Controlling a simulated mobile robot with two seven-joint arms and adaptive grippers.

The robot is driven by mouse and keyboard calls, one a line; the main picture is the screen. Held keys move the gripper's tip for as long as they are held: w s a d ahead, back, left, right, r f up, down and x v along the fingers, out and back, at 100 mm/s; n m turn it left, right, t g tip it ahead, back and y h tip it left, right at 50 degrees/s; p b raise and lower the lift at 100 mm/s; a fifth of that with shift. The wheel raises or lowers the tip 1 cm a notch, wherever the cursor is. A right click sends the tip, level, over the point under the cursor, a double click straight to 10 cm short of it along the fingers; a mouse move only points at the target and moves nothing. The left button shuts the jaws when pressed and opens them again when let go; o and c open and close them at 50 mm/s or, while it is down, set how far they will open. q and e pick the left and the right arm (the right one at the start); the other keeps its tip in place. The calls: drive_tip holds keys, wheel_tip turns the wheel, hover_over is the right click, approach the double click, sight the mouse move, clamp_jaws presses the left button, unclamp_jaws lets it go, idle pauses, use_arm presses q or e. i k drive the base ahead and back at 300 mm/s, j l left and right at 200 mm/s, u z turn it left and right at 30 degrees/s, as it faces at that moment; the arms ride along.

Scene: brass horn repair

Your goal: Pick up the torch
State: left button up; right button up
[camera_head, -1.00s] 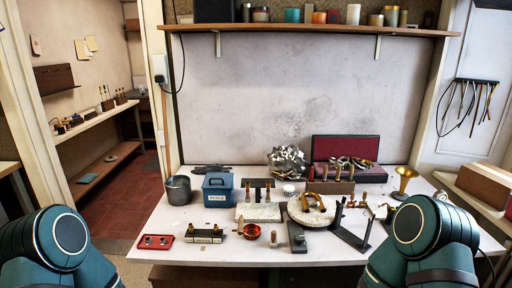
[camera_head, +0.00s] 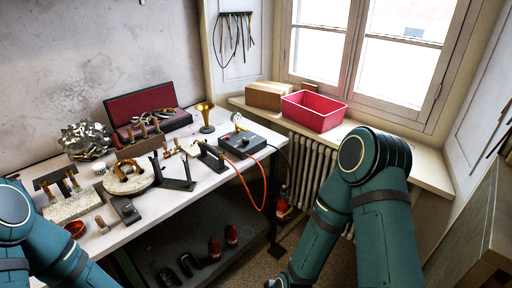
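A slim dark tool that looks like the torch (camera_head: 211,156) rests at the right part of the workbench (camera_head: 165,212), with an orange-red hose (camera_head: 243,183) running from near it over the bench edge. It is small in the picture, so its exact shape and support are hard to tell. A dark box with a round gauge (camera_head: 242,141) stands just right of it. My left arm shows at the lower left and my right arm at the right. Neither gripper shows in the view.
A brass bell piece (camera_head: 206,117) stands behind the torch. An open red-lined case (camera_head: 150,108), a ring-shaped pad (camera_head: 128,179) and dark angled stands (camera_head: 176,172) are to its left. A pink bin (camera_head: 313,111) and cardboard box (camera_head: 268,94) sit on the windowsill. Red bottles stand below.

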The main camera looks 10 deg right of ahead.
sight(207, 147)
drive_tip(key=i+l+u, duration=0.8)
drive_tip(key=j, duration=0.1)
